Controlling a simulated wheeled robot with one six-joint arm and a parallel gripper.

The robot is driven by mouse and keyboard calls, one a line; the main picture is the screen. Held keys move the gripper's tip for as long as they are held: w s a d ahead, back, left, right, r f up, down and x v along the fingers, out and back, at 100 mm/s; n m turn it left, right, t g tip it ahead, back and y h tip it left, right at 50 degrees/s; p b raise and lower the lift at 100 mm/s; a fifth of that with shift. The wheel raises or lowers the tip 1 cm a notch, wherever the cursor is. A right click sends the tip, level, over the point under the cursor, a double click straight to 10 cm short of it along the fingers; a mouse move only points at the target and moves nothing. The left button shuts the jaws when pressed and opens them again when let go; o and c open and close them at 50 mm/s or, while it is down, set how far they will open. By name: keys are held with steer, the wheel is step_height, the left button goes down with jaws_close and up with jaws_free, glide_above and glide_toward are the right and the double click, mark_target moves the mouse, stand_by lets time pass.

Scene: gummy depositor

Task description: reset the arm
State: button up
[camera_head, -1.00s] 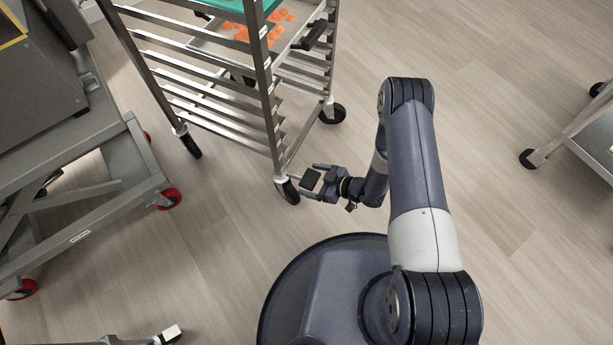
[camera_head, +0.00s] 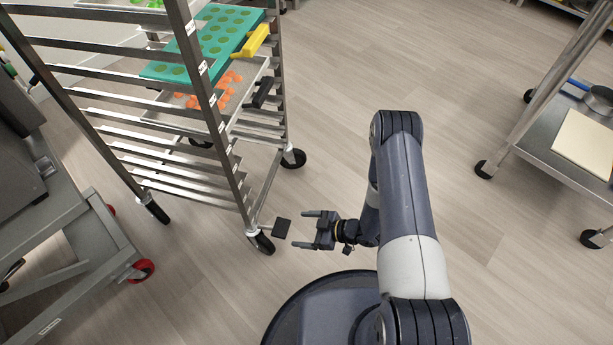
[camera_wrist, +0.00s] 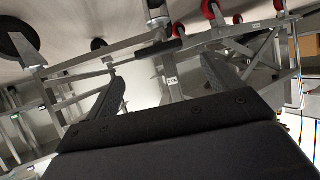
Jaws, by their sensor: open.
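My gripper (camera_head: 300,229) is open in the head view, low over the floor to the right of the rack's front caster. Its two fingers point left toward the rack and stand apart. A small dark square piece (camera_head: 281,228) shows just beyond the fingertips; I cannot tell whether it lies on the floor or is above it. In the wrist view my gripper (camera_wrist: 163,70) has both fingers spread, with no object held between them.
A metal rack (camera_head: 222,150) on casters stands left, bearing a teal mold (camera_head: 165,72) and a tray with orange gummies (camera_head: 228,88). A grey wheeled frame (camera_head: 75,255) is at far left. A cart (camera_head: 540,150) is at right. Floor between rack and cart is clear.

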mark_target(277, 228)
steer(key=b+x, duration=0.3)
steer(key=x, duration=0.8)
steer(key=shift+f, duration=0.1)
steer(key=shift+d+f+y+b, duration=0.15)
steer(key=shift+d+y+b, duration=0.15)
steer(key=shift+b, duration=0.1)
